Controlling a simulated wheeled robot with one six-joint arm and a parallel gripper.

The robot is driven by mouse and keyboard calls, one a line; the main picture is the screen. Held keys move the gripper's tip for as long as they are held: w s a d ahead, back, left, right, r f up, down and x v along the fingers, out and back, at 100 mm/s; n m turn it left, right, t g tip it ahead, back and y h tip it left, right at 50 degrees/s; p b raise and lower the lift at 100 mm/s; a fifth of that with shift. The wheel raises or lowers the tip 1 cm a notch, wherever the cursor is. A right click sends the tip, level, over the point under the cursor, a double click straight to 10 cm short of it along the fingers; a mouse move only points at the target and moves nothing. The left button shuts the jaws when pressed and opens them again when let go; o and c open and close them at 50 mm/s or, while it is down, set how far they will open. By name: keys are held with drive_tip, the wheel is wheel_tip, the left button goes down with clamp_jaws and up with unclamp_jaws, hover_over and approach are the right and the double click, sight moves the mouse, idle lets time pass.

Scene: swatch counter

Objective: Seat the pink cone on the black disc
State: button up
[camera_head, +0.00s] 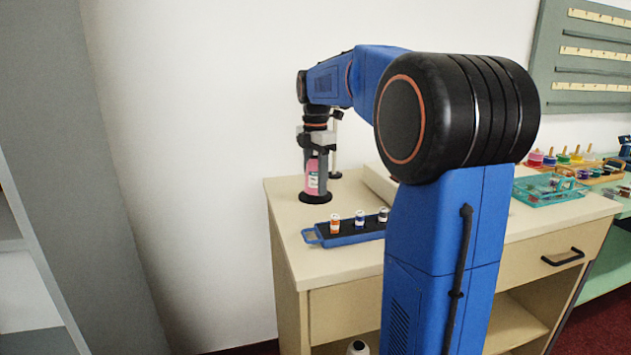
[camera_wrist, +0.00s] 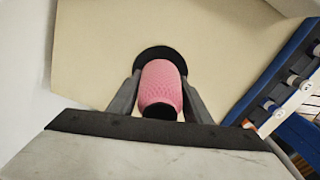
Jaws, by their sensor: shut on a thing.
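The pink cone (camera_head: 312,178) is upright between the fingers of my gripper (camera_head: 315,185) in the head view. In the wrist view the pink cone (camera_wrist: 161,85) has a textured surface and a dark end toward the camera. My gripper (camera_wrist: 160,95) is shut on it, one grey finger on each side. The black disc (camera_head: 316,198) lies flat on the counter right below the cone; its far part shows beyond the cone in the wrist view (camera_wrist: 160,53). I cannot tell whether the cone touches the disc.
A blue tray (camera_head: 345,238) with several small labelled jars stands on the counter (camera_head: 288,225) in front of the disc. A teal basket (camera_head: 548,190) is at the right. The counter's left edge is close to the disc. A white wall is behind.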

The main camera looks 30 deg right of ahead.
drive_tip(key=o, duration=1.2)
drive_tip(key=shift+c, duration=0.2)
wheel_tip(320, 180, up, 17)
drive_tip(key=shift+r, duration=0.2)
